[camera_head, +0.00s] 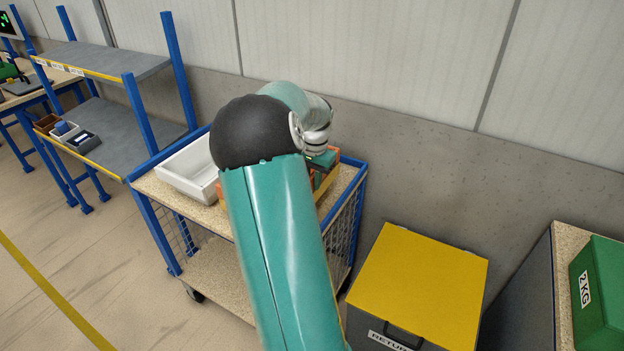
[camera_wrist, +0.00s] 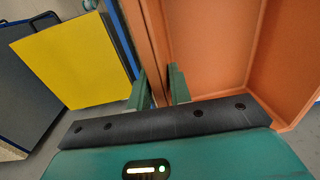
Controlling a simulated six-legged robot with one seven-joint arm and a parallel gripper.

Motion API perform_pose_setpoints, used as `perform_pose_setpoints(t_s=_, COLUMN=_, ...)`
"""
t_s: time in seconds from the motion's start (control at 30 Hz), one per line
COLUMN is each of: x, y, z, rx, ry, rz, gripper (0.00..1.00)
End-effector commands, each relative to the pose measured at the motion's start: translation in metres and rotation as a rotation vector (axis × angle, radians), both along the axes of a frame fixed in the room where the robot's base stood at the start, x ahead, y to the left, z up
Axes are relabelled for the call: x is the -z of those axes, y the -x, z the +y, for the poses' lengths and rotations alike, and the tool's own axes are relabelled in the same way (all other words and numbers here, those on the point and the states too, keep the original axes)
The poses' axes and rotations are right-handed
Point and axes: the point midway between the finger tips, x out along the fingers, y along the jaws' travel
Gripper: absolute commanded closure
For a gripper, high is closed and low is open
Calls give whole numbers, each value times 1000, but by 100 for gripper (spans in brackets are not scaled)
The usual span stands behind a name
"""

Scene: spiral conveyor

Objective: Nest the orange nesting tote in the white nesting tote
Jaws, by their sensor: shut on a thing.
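The white nesting tote (camera_head: 185,187) stands upright on the left part of a trolley's top shelf, partly hidden behind my arm. The orange nesting tote (camera_head: 221,196) shows only in pieces around my arm, to the right of the white one; I cannot tell whether it touches the shelf. In the wrist view the orange tote (camera_wrist: 210,50) fills the right side, and its inside looks empty. My gripper (camera_wrist: 160,88) is shut on its wall, one finger on each side. In the head view my gripper (camera_head: 324,160) is mostly hidden behind my wrist.
The blue-framed trolley (camera_head: 222,255) has mesh sides and stands near the wall. A yellow-topped returns box (camera_head: 420,285) is to its right. A green 2 KG box (camera_head: 602,290) is at far right. A blue rack (camera_head: 140,75) with grey shelves stands left; floor in front is open.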

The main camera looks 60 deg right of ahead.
Motion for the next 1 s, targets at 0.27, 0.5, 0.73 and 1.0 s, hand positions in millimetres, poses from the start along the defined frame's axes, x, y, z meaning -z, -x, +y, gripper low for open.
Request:
perform_pose_setpoints(t_s=0.27, x=0, y=1, z=0, rx=-1, ry=1, rz=0, gripper=100)
perform_pose_setpoints(t_s=0.5, x=0, y=1, z=0, rx=0, ry=-1, rz=-6, gripper=100)
perform_pose_setpoints(t_s=0.73, x=-1, y=0, z=0, rx=-2, ry=-2, rz=-26, gripper=100)
perform_pose_setpoints(t_s=1.0, x=-1, y=2, z=-1, rx=-1, ry=-2, rz=-26, gripper=100)
